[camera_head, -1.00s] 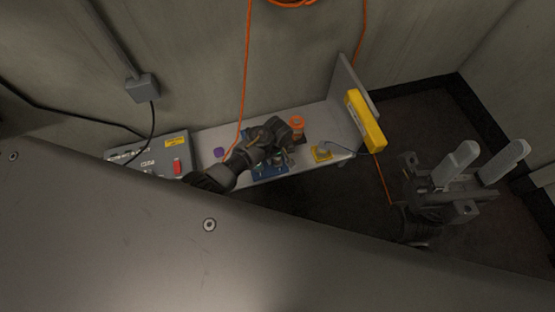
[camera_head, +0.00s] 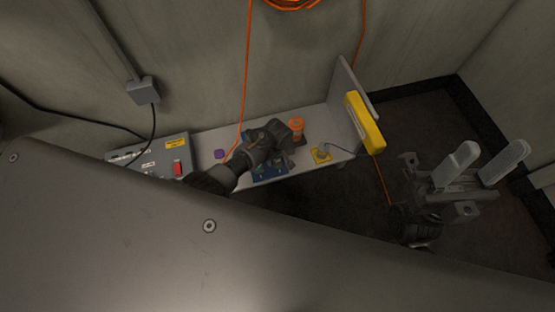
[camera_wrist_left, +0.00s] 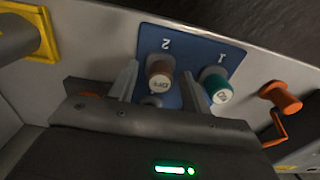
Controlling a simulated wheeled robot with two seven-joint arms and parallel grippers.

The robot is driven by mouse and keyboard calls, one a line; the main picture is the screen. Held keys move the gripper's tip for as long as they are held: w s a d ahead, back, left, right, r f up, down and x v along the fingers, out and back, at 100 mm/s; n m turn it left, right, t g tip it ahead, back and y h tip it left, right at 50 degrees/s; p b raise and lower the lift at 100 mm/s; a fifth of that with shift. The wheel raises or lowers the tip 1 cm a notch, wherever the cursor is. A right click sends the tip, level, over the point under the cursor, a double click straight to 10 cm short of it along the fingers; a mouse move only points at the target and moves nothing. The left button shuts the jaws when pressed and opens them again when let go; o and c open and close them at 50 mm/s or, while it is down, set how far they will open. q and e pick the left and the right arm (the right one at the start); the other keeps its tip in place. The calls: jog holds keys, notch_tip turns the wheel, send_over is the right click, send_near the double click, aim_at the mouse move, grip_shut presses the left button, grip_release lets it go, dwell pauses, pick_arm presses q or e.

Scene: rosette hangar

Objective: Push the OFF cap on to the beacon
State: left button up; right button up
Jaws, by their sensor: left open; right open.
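In the left wrist view, a brownish cap (camera_wrist_left: 159,72) with a pale face, its lettering seeming to read OFF, stands at the blue plate (camera_wrist_left: 207,53) beside the number 2. A teal cap (camera_wrist_left: 216,85) stands beside the number 1. My left gripper (camera_wrist_left: 161,68) is open, its fingers to either side of the brownish cap; I cannot tell whether they touch it. In the head view, my left gripper (camera_head: 288,138) hides part of the blue plate (camera_head: 270,172). An orange-topped cylinder, probably the beacon (camera_head: 296,124), stands just behind it. My right gripper (camera_head: 478,172) is open and empty.
The grey shelf (camera_head: 205,138) carries a yellow plate (camera_head: 321,154) and a purple knob (camera_head: 219,154). A yellow box (camera_head: 365,122) is at the shelf's right end. A grey panel with a red switch (camera_head: 178,168) is left. An orange cable (camera_head: 246,70) hangs down the wall.

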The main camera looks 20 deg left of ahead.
pick_arm(q)
jog(key=shift+p, duration=0.3)
dwell(0.5)
jog(key=shift+c, duration=0.2)
grip_shut()
dwell(0.4)
